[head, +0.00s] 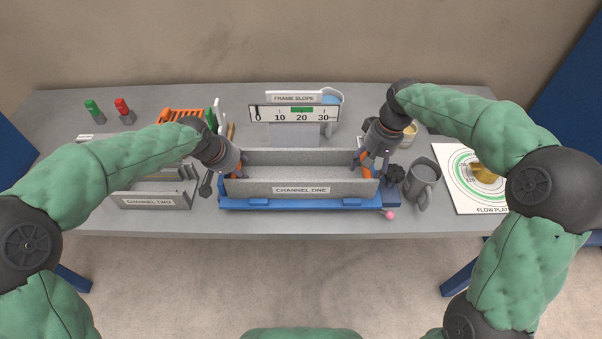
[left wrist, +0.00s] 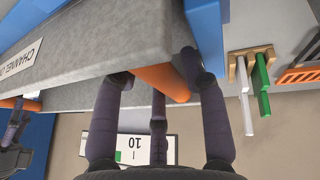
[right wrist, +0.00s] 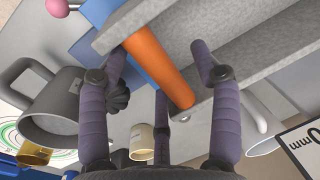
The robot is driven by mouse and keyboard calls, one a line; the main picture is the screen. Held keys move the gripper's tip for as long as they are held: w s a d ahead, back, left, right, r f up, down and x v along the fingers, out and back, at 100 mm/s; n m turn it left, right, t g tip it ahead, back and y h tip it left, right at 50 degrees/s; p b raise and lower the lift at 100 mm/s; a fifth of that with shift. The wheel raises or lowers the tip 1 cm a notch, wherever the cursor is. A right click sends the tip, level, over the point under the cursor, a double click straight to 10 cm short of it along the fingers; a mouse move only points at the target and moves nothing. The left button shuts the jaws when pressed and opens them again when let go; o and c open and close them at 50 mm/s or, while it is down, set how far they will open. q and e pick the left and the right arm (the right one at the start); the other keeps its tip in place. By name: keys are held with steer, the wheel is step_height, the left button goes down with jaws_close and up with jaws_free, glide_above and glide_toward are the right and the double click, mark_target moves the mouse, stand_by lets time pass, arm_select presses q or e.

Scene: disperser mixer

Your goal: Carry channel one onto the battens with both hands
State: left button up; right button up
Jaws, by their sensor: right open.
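Channel one (head: 330,189) is a long grey trough with its name label on the front. It lies in a blue frame (head: 290,204) at the table's front, with an orange bar handle at each end. My left gripper (head: 237,173) is at the left end, its fingers around the left orange handle (left wrist: 160,82); whether they press on it is unclear. My right gripper (head: 368,170) is open at the right end, with the right orange handle (right wrist: 157,66) between its spread fingers. I cannot clearly identify the battens.
Channel two (head: 150,200) stands at the left. A grey mug (head: 421,182) and the flow plate (head: 467,190) are close on the right. The frame slope gauge (head: 293,113) stands behind channel one; an orange rack (head: 180,115) is behind left.

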arm_select(q)
steer(key=c, duration=0.8)
arm_select(e)
steer(key=c, duration=0.8)
arm_select(q)
steer(key=shift+d, duration=0.1)
jaws_close()
arm_select(e)
jaws_close()
arm_select(q)
steer(key=shift+r, duration=0.15)
arm_select(e)
steer(key=shift+w+a+r, duration=0.1)
steer(key=shift+w+r, duration=0.05)
